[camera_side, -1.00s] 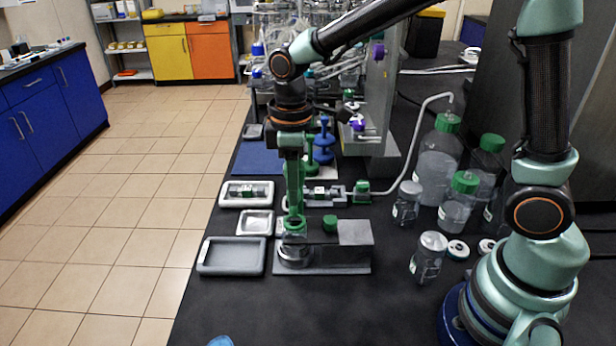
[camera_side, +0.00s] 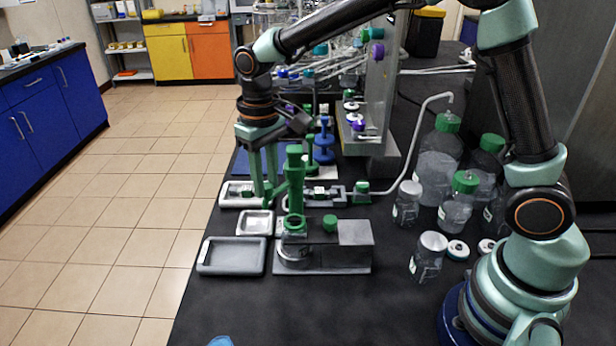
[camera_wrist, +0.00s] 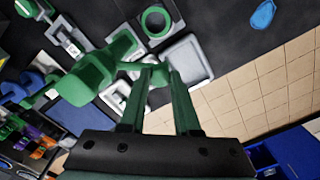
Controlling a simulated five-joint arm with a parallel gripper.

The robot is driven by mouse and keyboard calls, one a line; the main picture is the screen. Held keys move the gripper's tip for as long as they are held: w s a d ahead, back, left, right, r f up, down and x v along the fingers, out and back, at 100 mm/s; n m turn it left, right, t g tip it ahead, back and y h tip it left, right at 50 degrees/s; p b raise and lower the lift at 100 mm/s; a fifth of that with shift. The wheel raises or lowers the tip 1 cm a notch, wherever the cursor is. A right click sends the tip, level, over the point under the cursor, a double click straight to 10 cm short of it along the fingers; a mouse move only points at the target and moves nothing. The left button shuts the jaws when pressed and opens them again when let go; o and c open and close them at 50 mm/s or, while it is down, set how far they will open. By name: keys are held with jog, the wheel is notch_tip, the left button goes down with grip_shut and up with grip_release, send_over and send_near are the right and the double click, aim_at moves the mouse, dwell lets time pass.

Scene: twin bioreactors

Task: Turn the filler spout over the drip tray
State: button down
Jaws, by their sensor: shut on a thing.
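The filler spout (camera_side: 295,185) is a green upright piece on the grey metal filler block (camera_side: 330,262); its short arm points left. The spout also shows in the wrist view (camera_wrist: 92,78), its arm reaching between my fingers. My gripper (camera_side: 266,194) is shut on that arm, left of the upright. In the wrist view my gripper's fingertips (camera_wrist: 160,72) are on either side of the green end. A small pale square tray (camera_side: 255,223), likely the drip tray, lies just below and left of the spout.
A larger grey tray (camera_side: 232,257) lies at the front left, near the table edge. A white tray with a fitting (camera_side: 234,194) is behind my fingers. Several green-capped bottles and white-lidded jars (camera_side: 429,257) stand to the right.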

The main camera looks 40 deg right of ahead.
jog(key=w+d+m, duration=0.2)
jog(key=w+m, duration=0.5)
jog(key=m, duration=0.3)
jog(key=shift+d+r, duration=0.15)
jog(key=shift+d, duration=0.05)
dwell(0.5)
jog(key=c, duration=0.6)
grip_release()
notch_tip(320, 180, up, 12)
